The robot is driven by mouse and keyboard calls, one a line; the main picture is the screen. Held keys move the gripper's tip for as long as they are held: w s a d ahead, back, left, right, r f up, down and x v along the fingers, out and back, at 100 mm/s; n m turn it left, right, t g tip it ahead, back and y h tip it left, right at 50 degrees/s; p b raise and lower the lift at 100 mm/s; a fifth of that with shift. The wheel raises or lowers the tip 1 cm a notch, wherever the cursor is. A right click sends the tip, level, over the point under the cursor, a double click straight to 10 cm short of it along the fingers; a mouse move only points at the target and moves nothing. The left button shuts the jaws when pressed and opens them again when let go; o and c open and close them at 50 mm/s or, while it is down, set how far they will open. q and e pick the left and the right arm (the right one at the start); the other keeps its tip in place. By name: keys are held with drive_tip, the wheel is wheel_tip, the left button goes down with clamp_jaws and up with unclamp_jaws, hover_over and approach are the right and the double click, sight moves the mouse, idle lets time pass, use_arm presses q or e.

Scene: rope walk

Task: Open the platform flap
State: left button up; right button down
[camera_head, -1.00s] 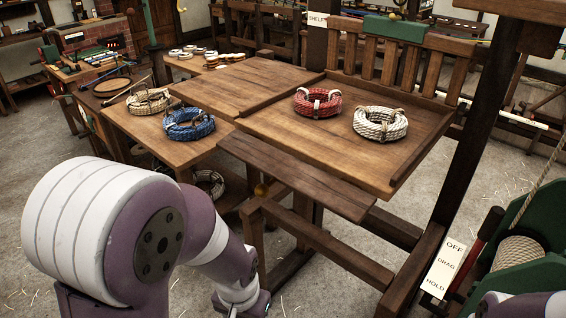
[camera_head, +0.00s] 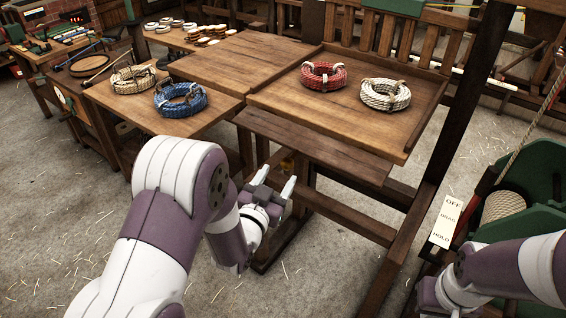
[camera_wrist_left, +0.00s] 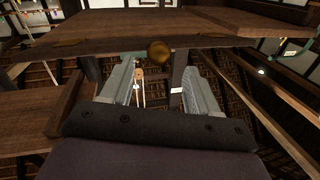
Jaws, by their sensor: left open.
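The platform (camera_head: 325,111) is a wooden deck with a rim. A dark plank that looks like its flap (camera_head: 315,145) lies along the near edge, roughly level and slightly below the deck. A round brass knob (camera_wrist_left: 158,52) shows under the plank in the left wrist view, between and beyond my fingertips. My left gripper (camera_head: 276,180) is open and empty, in front of and below the plank's left part, apart from it. Its two fingers also show in the left wrist view. My right arm enters at lower right; its fingers are not in view.
A red coil (camera_head: 323,75) and a white coil (camera_head: 386,95) lie on the platform. A blue coil (camera_head: 180,99) and a tan coil (camera_head: 133,78) lie on the left table. A lever plate (camera_head: 446,221) and green machine stand at right. Wooden beams run below the plank.

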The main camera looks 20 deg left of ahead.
sight(285, 168)
use_arm(q)
drive_tip(key=w, duration=0.4)
drive_tip(key=shift+w+d+p, duration=0.2)
drive_tip(key=shift+d+p, duration=0.2)
drive_tip(key=shift+w, duration=0.25)
clamp_jaws()
wheel_tip(285, 168, up, 5)
drive_tip(key=g+p, duration=0.1)
drive_tip(key=p, duration=0.2)
drive_tip(key=g+p, duration=0.1)
drive_tip(key=p, duration=0.2)
drive_tip(key=shift+f+m+g+p, duration=0.2)
drive_tip(key=shift+m+g+p, duration=0.1)
drive_tip(key=shift+p, duration=0.1)
drive_tip(key=shift+w+b, duration=0.1)
drive_tip(key=shift+b, duration=0.3)
drive_tip(key=shift+r, duration=0.2)
